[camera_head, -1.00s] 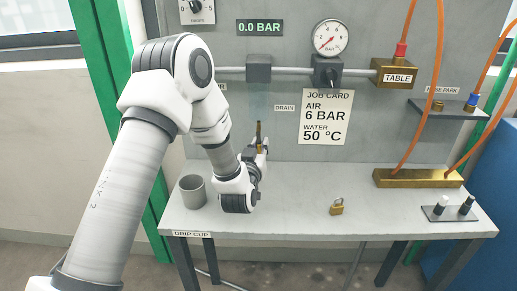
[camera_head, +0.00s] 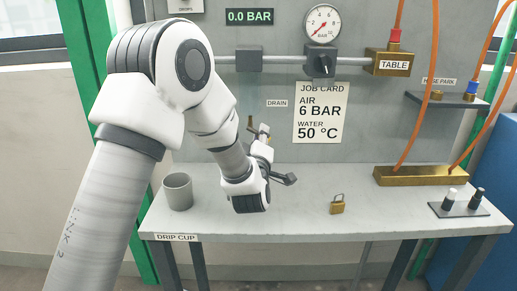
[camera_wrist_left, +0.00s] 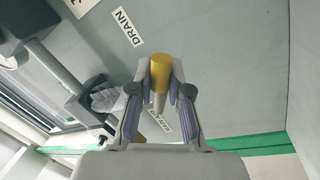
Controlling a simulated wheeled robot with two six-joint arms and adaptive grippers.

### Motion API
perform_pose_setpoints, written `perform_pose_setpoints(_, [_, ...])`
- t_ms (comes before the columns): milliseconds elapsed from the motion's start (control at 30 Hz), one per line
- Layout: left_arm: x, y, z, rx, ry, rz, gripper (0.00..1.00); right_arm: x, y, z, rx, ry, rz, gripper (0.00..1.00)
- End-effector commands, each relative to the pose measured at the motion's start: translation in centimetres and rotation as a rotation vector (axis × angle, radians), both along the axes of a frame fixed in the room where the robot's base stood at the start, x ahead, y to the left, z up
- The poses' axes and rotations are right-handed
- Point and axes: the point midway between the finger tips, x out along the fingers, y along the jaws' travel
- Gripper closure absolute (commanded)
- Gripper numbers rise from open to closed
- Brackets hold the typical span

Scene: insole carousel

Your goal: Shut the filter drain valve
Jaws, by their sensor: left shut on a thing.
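My left gripper (camera_head: 262,136) reaches the back panel below the DRAIN label (camera_head: 277,103). In the left wrist view its fingers (camera_wrist_left: 160,82) are shut on a yellow-ended drain valve lever (camera_wrist_left: 161,66). The lever's pale shaft runs down between the fingers. In the head view the gripper and arm mostly hide the valve, so whether it is open or shut cannot be told. The DRAIN label also shows in the left wrist view (camera_wrist_left: 128,27). A clear filter bowl (camera_wrist_left: 104,98) hangs from a dark block there. My right gripper is not in view.
A grey drip cup (camera_head: 178,192) stands left of my arm on the bench (camera_head: 280,215). A brass padlock (camera_head: 337,204) lies right of the arm. The pressure display (camera_head: 250,16) reads 0.0 BAR. A dark knob (camera_head: 321,63) sits below the gauge (camera_head: 323,23).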

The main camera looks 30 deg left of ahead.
Motion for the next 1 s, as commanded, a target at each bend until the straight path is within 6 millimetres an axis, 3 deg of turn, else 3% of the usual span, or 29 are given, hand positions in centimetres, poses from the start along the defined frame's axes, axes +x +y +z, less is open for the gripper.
perform_pose_setpoints(100, [0.1, -0.2, -0.1, -0.091, -0.061, -0.001, 1.0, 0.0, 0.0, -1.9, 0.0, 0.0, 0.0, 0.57])
perform_pose_setpoints(500, [0.2, -0.4, 1.1, -0.368, -0.228, -0.001, 1.0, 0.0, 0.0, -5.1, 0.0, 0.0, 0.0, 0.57])
perform_pose_setpoints(1000, [0.2, -0.4, 1.8, -0.486, -0.297, 0.0, 1.0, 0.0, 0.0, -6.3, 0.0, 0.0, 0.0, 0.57])
